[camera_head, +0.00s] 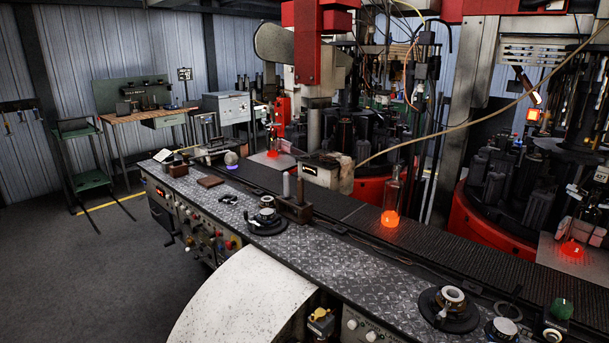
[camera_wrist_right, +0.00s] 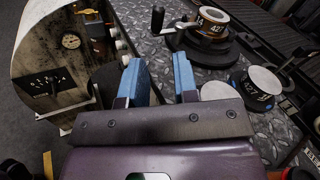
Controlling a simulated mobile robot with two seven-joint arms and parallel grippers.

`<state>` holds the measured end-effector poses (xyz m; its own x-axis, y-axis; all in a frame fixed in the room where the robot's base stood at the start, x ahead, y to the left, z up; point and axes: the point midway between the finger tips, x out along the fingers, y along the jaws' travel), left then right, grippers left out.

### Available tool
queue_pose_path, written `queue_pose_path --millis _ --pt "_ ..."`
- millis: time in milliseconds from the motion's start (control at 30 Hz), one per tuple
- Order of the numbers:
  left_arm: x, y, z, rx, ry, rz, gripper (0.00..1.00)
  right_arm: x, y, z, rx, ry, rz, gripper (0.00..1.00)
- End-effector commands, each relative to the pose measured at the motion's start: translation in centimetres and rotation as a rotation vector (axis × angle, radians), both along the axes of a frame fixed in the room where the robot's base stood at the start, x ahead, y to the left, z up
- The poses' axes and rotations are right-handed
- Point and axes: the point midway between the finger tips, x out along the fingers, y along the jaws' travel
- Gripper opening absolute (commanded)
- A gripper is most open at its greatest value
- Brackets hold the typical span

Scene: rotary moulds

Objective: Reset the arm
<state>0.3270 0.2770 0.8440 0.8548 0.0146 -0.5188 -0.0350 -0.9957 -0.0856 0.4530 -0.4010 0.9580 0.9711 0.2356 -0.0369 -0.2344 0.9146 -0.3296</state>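My right gripper (camera_wrist_right: 159,78) shows in the right wrist view with two blue fingers apart and nothing between them. It hangs over the front side of the machine, close to the diamond-plate ledge (camera_wrist_right: 145,22). Neither gripper shows in the head view, and my left gripper is in no view.
The diamond-plate ledge (camera_head: 345,264) carries round dial fittings, including a crank dial (camera_head: 449,308) that also shows in the wrist view (camera_wrist_right: 205,35). A glowing orange bottle (camera_head: 391,200) stands on the dark conveyor (camera_head: 450,238). A white curved housing (camera_head: 245,300) bulges in front.

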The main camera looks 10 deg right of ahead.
Motion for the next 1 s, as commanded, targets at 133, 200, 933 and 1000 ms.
queue_pose_path --millis 133,200,933,1000 --pt "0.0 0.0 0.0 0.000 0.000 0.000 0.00 0.2 0.4 -0.9 -0.436 -0.023 0.016 0.28" --pt "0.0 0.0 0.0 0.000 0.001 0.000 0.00 0.2 0.8 -1.5 -0.642 -0.032 0.036 0.28" --pt "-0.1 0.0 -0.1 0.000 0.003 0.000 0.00 -5.2 7.3 -7.9 -2.472 -0.166 0.510 0.28" --pt "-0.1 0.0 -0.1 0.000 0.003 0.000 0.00 -6.2 8.2 -8.4 -2.598 -0.187 0.571 0.28"
